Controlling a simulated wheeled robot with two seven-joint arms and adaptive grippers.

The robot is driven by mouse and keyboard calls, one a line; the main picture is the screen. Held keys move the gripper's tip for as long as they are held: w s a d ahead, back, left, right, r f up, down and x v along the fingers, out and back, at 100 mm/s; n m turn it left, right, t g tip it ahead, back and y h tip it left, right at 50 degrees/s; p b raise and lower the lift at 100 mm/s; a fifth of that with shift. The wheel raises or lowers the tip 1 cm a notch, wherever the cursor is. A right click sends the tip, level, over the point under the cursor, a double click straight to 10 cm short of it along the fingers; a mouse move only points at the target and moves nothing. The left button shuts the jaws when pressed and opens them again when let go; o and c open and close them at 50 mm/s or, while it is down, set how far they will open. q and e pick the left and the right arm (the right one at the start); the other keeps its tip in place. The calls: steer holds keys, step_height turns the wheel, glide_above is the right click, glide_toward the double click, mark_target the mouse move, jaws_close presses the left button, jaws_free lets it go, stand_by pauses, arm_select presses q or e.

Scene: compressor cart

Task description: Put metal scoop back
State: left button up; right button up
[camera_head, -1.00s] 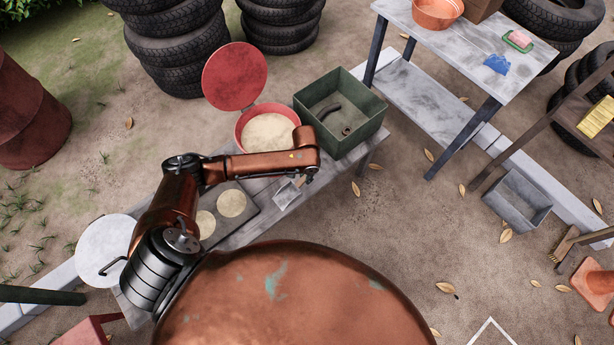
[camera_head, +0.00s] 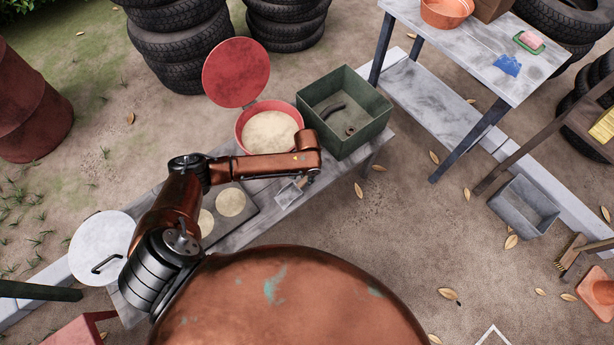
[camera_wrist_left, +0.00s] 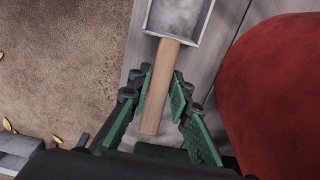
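The metal scoop (camera_head: 288,196) lies on the grey bench (camera_head: 262,211), beside a dark plate with two pale discs. In the left wrist view its grey metal pan (camera_wrist_left: 181,17) is at the top and its wooden handle (camera_wrist_left: 160,90) points toward me. My left gripper (camera_wrist_left: 161,86) is low over the handle, with its green-padded fingers apart on either side of it. Slim gaps seem to show between pads and handle. In the head view my arm hides most of this gripper. My right gripper is in neither view.
A red tub of pale meal (camera_head: 269,132) with its lid raised and a green metal box (camera_head: 345,140) stand at the bench's far end. A red rounded surface (camera_wrist_left: 275,90) is close on the right in the wrist view. A white lid (camera_head: 103,243) is at the left.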

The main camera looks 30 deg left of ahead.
arm_select(q)
steer(key=o, duration=0.4)
steer(key=shift+c, duration=0.2)
steer(key=shift+r, duration=0.15)
